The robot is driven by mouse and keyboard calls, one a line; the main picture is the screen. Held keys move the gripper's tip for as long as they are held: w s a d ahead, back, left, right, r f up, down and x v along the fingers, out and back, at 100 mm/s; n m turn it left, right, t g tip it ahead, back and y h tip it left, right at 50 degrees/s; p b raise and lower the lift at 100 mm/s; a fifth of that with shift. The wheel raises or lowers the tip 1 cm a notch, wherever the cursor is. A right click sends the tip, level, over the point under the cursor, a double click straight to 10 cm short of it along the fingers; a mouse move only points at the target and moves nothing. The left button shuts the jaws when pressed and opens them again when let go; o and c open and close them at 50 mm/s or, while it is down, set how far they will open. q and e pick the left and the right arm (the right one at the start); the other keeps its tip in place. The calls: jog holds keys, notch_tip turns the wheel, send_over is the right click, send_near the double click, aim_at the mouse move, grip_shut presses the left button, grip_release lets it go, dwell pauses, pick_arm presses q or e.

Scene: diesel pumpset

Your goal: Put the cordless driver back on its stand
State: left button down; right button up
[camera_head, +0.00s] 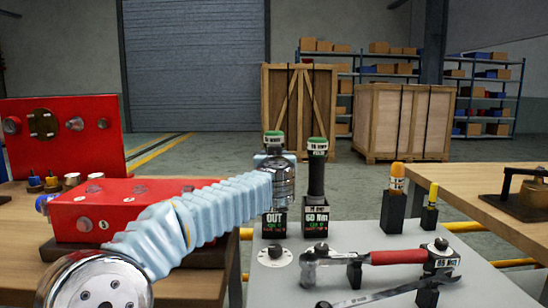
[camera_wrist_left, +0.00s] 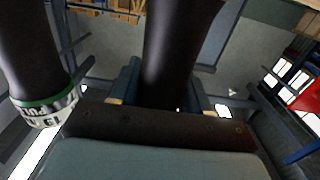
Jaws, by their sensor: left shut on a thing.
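My left gripper (camera_head: 274,158) is shut on the cordless driver, whose green-ringed top (camera_head: 273,138) shows above it in the head view. In the left wrist view the driver's dark body (camera_wrist_left: 175,50) stands between the fingers. Directly below in the head view is a black stand block marked OUT (camera_head: 274,222). My wrist hides the driver's lower part, so I cannot tell whether it touches the block. A similar dark driver (camera_head: 316,175) with a green top stands upright in the block marked 60 Nm (camera_head: 316,221), just right. My right gripper is not in view.
The grey bench top (camera_head: 385,235) carries a red-handled torque wrench (camera_head: 395,257), a spanner (camera_head: 400,290), a round white disc (camera_head: 274,257), and orange (camera_head: 397,178) and yellow (camera_head: 433,193) handled tools in holders. A red engine block (camera_head: 120,205) stands left.

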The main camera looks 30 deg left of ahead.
pick_arm(q)
jog(key=shift+r, duration=0.15)
jog(key=shift+p, duration=0.55)
dwell(0.4)
jog(key=shift+p, duration=0.4)
jog(key=shift+f+b, duration=0.65)
jog(key=shift+f, duration=0.45)
dwell(0.4)
jog(key=c, duration=0.6)
grip_release()
jog(key=shift+s, duration=0.1)
jog(key=shift+o, duration=0.7)
jog(key=shift+f, duration=0.1)
